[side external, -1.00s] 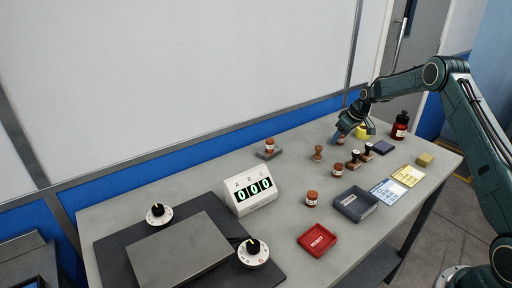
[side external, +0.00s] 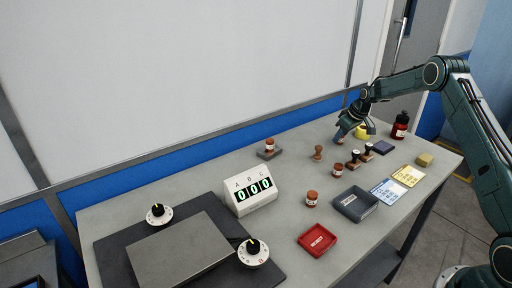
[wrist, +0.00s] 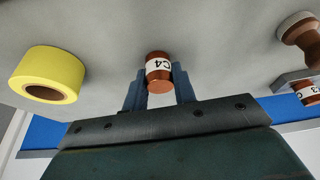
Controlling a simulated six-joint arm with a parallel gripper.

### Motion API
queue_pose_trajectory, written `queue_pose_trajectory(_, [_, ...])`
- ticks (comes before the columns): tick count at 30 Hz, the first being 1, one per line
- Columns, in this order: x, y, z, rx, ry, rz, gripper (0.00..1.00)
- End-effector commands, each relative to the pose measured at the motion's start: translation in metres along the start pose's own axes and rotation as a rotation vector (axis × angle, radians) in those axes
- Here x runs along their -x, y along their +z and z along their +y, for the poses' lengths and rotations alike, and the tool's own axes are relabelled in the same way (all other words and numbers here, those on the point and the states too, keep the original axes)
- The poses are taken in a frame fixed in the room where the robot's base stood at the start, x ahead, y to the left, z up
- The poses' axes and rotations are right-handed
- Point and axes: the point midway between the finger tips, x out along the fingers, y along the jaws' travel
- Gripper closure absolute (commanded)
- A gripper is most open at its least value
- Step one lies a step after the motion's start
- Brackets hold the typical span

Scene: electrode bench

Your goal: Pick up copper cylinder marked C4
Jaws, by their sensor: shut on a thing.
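The copper cylinder marked C4 (wrist: 159,73) shows in the wrist view between the two blue fingers of my gripper (wrist: 158,88). Its white label reads C4. My gripper is shut on it. In the side view my gripper (side external: 340,136) is at the far part of the bench, beside the yellow roll; the cylinder is largely hidden there. I cannot tell whether the cylinder touches the bench.
A yellow tape roll (wrist: 46,75) lies left of the gripper in the wrist view. A stamp-like copper piece (side external: 318,153) and dark-handled stamps (side external: 353,159) stand nearby. A red reject tray (side external: 317,239), grey tray (side external: 356,204) and display box (side external: 251,191) are farther forward.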

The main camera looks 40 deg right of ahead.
Motion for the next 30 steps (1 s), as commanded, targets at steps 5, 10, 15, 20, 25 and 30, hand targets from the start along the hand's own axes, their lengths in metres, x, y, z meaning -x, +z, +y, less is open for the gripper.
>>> queue_pose_trajectory(5, [0.009,-0.005,0.001,0.000,0.002,0.004,1.00])
queue_pose_trajectory(10, [0.028,-0.013,0.001,0.001,0.003,0.005,1.00])
queue_pose_trajectory(15, [0.056,-0.024,0.001,0.002,0.003,0.006,1.00])
queue_pose_trajectory(20, [0.088,-0.038,0.001,0.001,0.004,0.007,1.00])
queue_pose_trajectory(25, [0.123,-0.052,0.001,0.002,0.003,0.008,1.00])
queue_pose_trajectory(30, [0.154,-0.065,0.001,0.001,0.003,0.006,1.00])
